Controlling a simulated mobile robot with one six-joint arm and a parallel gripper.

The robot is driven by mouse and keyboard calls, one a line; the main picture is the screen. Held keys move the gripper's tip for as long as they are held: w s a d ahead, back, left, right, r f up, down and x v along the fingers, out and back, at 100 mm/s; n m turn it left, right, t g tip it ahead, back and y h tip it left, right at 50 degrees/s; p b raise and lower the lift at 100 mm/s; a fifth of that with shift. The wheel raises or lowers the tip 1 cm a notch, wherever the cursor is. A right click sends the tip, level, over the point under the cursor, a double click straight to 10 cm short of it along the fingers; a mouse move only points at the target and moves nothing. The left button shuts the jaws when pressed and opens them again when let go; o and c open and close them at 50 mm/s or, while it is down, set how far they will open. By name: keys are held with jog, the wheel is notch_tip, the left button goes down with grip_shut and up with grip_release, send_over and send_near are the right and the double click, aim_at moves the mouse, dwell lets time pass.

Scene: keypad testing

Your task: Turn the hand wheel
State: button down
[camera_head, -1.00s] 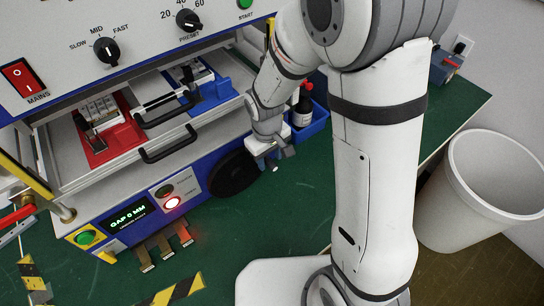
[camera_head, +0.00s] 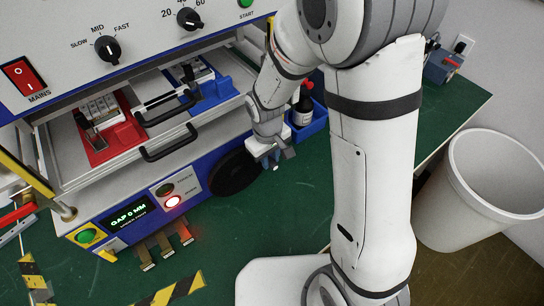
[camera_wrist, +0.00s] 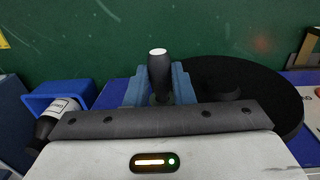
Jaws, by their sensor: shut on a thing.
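The hand wheel (camera_head: 233,173) is a black disc on the blue front panel of the machine, in the middle of the head view. It also shows at the right of the wrist view (camera_wrist: 262,92). Its dark handle (camera_wrist: 158,72) with a pale end stands between the blue fingers of my gripper (camera_wrist: 158,80). My gripper is shut on the handle. In the head view my gripper (camera_head: 268,160) is at the right edge of the wheel and hides part of it.
A lit display (camera_head: 130,212) reads GAP 0 MM, with a glowing red lamp (camera_head: 173,202) beside it. A blue bin (camera_head: 311,122) with a bottle stands right of my gripper. A white waste bin (camera_head: 490,190) stands at right.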

jog(key=shift+r, duration=0.1)
jog(key=shift+s+a+r, duration=0.25)
jog(key=shift+a+r, duration=0.1)
jog(key=shift+r, duration=0.25)
jog(key=c, duration=1.4)
grip_release()
jog(key=shift+a+f, duration=0.1)
jog(key=shift+a, duration=0.05)
jog(key=shift+c, duration=0.2)
jog(key=shift+o, duration=0.8)
notch_tip(320, 180, up, 8)
jog(key=shift+s+b, duration=0.15)
jog(key=shift+b, duration=0.25)
